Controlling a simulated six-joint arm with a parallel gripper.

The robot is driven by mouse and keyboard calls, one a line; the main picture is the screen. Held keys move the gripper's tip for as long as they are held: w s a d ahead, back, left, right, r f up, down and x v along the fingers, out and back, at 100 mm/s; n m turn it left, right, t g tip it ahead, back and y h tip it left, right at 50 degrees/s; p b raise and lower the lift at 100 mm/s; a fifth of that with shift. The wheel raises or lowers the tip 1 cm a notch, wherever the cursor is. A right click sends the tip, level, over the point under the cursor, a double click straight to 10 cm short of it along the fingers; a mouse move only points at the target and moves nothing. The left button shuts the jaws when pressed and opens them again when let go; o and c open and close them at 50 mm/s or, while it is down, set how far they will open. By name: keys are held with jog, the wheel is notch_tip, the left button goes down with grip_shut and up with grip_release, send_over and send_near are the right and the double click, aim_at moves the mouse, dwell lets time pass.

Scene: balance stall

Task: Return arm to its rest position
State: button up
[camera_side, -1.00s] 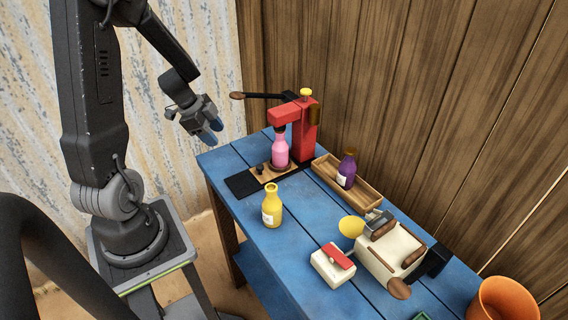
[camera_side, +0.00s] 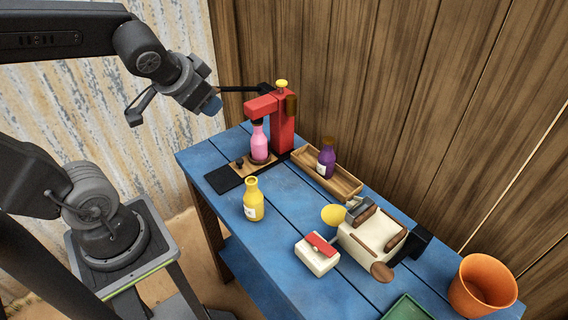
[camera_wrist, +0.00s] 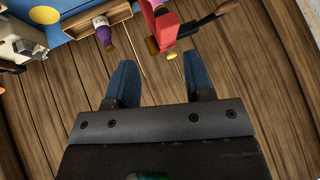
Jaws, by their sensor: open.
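My gripper (camera_side: 211,105) is raised above the far left end of the blue table, in front of the corrugated wall. In the wrist view my gripper (camera_wrist: 162,88) shows two blue fingertips spread apart with nothing between them. In the side view a red press (camera_side: 284,122) stands at the table's far end, to the right of my gripper, with its dark lever reaching toward my gripper. I cannot tell whether lever and gripper are apart or just overlap in the picture. A pink bottle (camera_side: 259,145) stands upright under the press head.
A yellow bottle (camera_side: 253,204) stands on the blue table (camera_side: 282,258). A purple bottle (camera_side: 326,160) stands in a wooden tray (camera_side: 345,184). A cream device (camera_side: 372,230), a white box with a red top (camera_side: 316,259) and an orange pot (camera_side: 482,287) are farther right. A plank wall borders the table.

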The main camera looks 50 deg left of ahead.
jog(key=s+d+g+h, duration=0.1)
jog(key=s+d+h, duration=0.3)
jog(key=d, duration=0.4)
jog(key=shift+s+m, duration=0.35)
jog(key=shift+m, duration=0.05)
